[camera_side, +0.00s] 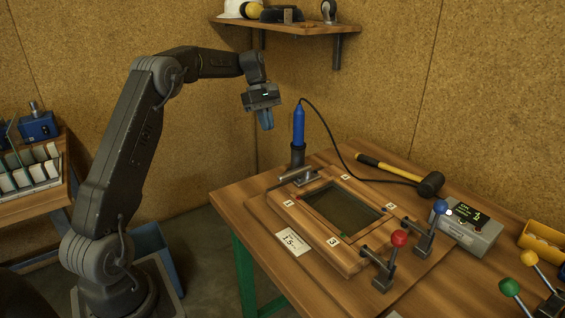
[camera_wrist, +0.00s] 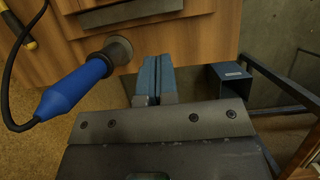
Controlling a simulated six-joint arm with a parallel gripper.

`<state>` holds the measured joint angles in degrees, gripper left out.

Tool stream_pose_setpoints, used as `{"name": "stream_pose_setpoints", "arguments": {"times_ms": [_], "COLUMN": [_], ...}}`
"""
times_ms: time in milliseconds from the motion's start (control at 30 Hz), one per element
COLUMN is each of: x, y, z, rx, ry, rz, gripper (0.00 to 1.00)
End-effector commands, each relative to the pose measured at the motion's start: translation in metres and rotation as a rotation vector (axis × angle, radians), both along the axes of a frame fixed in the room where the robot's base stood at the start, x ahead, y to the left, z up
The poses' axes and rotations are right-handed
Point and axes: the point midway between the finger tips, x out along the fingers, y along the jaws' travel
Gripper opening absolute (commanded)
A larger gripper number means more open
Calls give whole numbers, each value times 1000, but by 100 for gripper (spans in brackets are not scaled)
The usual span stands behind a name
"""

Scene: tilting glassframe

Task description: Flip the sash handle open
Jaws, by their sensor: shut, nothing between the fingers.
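The wooden sash frame (camera_side: 352,258) with a dark glass pane (camera_side: 343,207) lies flat on the bench. A grey metal handle (camera_side: 297,177) sits at its back left edge, with a bar lying low to the left. In the wrist view a long grey metal part (camera_wrist: 130,11), probably this handle, shows at the top edge, partly cut off. My gripper (camera_side: 266,120) is above and behind the bench's left side, apart from the handle. Its blue fingers (camera_wrist: 154,80) point down, shut and empty.
A blue-handled tool (camera_side: 298,125) stands upright in its holder near the handle; it also shows in the wrist view (camera_wrist: 72,88). Clamps with red (camera_side: 399,238) and blue (camera_side: 440,207) knobs stand at the frame's right. A mallet (camera_side: 400,176) lies behind; a grey box (camera_side: 468,231) sits right.

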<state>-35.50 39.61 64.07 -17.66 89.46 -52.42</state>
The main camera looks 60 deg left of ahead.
Motion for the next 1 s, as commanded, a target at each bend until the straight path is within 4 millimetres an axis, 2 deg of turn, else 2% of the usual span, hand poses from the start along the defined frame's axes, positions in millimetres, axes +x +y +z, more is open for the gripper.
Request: {"name": "stream_pose_setpoints", "arguments": {"times_ms": [167,267,700,833,1000], "x": [0,0,0,0,0], "y": [-2,-6,-39,-60,-74], "z": [-4,-14,-94,-93,-93], "rx": [0,-1,0,1,2], "ry": [0,2,2,-1,-1], "rz": [-2,-3,-4,-5,-4], "gripper": [0,0,0,0,0]}}
